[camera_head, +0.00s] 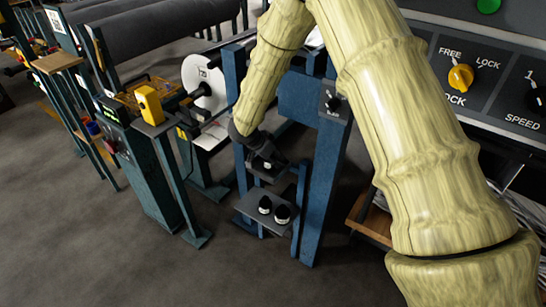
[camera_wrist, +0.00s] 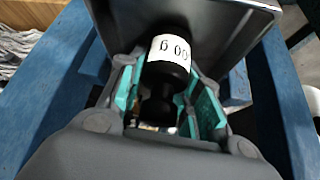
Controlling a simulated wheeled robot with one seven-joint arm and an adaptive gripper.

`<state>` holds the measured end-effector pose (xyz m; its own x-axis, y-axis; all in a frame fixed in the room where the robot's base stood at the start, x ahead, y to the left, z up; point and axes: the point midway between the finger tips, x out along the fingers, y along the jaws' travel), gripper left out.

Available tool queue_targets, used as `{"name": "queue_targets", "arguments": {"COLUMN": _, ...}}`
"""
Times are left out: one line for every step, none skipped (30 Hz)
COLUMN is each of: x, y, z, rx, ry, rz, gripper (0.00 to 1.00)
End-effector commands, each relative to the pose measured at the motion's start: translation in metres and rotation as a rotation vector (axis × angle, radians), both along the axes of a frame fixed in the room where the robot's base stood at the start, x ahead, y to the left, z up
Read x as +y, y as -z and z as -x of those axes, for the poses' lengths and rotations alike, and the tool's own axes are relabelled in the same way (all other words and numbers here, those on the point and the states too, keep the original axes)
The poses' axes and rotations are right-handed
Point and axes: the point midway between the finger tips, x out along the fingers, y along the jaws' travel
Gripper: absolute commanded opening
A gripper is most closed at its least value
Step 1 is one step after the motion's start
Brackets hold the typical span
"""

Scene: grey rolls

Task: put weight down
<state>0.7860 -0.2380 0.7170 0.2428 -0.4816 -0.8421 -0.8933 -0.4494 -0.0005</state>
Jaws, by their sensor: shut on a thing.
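A black weight (camera_wrist: 160,83) with a white label, its digits upside down and partly hidden, sits between the teal finger pads in the wrist view. My gripper (camera_wrist: 166,98) is shut on it. In the head view my gripper (camera_head: 264,158) points down over a small dark upper plate (camera_head: 262,176) on the blue stand. I cannot tell whether the held weight touches the plate.
Blue posts (camera_head: 329,187) of the stand rise close beside my gripper. A control panel (camera_head: 505,75) with a yellow knob (camera_head: 461,77) is at the upper right. Grey rolls (camera_head: 160,25) lie at the upper left. The floor (camera_head: 200,270) in front is clear.

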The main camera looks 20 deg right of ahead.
Motion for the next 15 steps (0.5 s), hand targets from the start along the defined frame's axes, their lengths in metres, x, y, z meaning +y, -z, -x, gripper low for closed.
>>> {"name": "queue_targets", "arguments": {"x": 0.0000, "y": -0.0007, "z": -0.0004, "rx": -0.001, "ry": -0.001, "rz": 0.001, "gripper": 0.00}}
{"name": "queue_targets", "arguments": {"x": 0.0000, "y": -0.0007, "z": -0.0003, "rx": -0.001, "ry": -0.001, "rz": 0.001, "gripper": 0.00}}
{"name": "queue_targets", "arguments": {"x": 0.0000, "y": -0.0006, "z": -0.0003, "rx": -0.001, "ry": -0.001, "rz": 0.001, "gripper": 0.00}}
{"name": "queue_targets", "arguments": {"x": 0.0000, "y": -0.0002, "z": -0.0003, "rx": -0.001, "ry": -0.001, "rz": 0.001, "gripper": 0.00}}
{"name": "queue_targets", "arguments": {"x": 0.0000, "y": 0.0005, "z": -0.0003, "rx": 0.000, "ry": 0.000, "rz": 0.001, "gripper": 0.00}}
{"name": "queue_targets", "arguments": {"x": 0.0001, "y": 0.0014, "z": -0.0003, "rx": 0.000, "ry": 0.000, "rz": 0.001, "gripper": 0.00}}
{"name": "queue_targets", "arguments": {"x": 0.0001, "y": 0.0019, "z": -0.0003, "rx": 0.000, "ry": 0.000, "rz": 0.001, "gripper": 0.00}}
{"name": "queue_targets", "arguments": {"x": 0.0001, "y": 0.0023, "z": -0.0003, "rx": 0.000, "ry": 0.000, "rz": 0.001, "gripper": 0.00}}
{"name": "queue_targets", "arguments": {"x": 0.0001, "y": 0.0028, "z": -0.0003, "rx": 0.000, "ry": 0.000, "rz": 0.001, "gripper": 0.00}}
{"name": "queue_targets", "arguments": {"x": 0.0001, "y": 0.0032, "z": -0.0003, "rx": 0.000, "ry": 0.000, "rz": 0.001, "gripper": 0.00}}
{"name": "queue_targets", "arguments": {"x": 0.0001, "y": 0.0036, "z": -0.0003, "rx": 0.000, "ry": 0.000, "rz": 0.001, "gripper": 0.00}}
{"name": "queue_targets", "arguments": {"x": 0.0002, "y": 0.0042, "z": -0.0002, "rx": 0.000, "ry": 0.000, "rz": 0.001, "gripper": 0.00}}
{"name": "queue_targets", "arguments": {"x": 0.0003, "y": 0.0046, "z": -0.0002, "rx": 0.000, "ry": 0.000, "rz": 0.001, "gripper": 0.00}}
{"name": "queue_targets", "arguments": {"x": 0.0002, "y": 0.0049, "z": 0.0002, "rx": 0.000, "ry": -0.001, "rz": 0.000, "gripper": 0.35}}
{"name": "queue_targets", "arguments": {"x": 0.0002, "y": 0.0043, "z": 0.0003, "rx": 0.001, "ry": 0.000, "rz": 0.001, "gripper": 0.43}}
